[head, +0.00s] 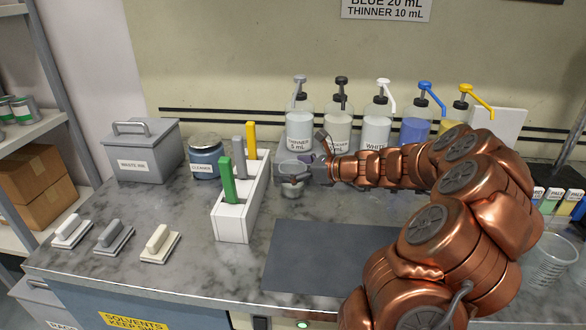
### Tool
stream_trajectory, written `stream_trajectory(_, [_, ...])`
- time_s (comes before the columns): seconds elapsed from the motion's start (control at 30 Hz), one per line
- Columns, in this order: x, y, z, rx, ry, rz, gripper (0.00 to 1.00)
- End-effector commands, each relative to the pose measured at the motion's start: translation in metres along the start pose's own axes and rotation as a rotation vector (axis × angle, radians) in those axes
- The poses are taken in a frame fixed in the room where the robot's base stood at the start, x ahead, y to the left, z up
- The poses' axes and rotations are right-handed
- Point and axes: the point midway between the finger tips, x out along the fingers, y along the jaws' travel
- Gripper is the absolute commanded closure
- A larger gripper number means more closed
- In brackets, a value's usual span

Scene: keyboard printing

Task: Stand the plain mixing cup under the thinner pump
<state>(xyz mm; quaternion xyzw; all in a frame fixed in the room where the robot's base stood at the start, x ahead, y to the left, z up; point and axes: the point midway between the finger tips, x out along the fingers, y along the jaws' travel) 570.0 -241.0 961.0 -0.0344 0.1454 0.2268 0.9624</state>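The plain mixing cup (291,167) is a clear cup, upright, in front of the leftmost pump bottle. My gripper (293,179) reaches in from the right and appears shut on the cup, with a dark finger across its front. The far finger is mostly hidden. I cannot tell whether the cup's base touches the counter. The thinner pump (300,128) is the leftmost bottle, with a grey pump head whose spout is above and behind the cup. The lower part of its label is partly covered by my gripper.
Other pump bottles (377,130) line the wall to the right. A white holder (233,225) with coloured spatulas stands close left of the cup. A dark mat (315,258) lies in front. Clear cups (550,262) stand at the right edge. A cleaner jar (205,158) is at left.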

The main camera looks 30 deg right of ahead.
Motion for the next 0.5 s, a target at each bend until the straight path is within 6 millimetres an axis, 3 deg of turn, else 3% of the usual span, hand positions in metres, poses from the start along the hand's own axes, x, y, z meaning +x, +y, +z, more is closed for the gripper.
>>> stream_trajectory(0.37, [-0.001, 0.0, 0.003, 0.0, 0.0, 0.0, 0.0])
stream_trajectory(0.5, [-0.012, -0.001, 0.004, 0.0, -0.001, -0.002, 0.0])
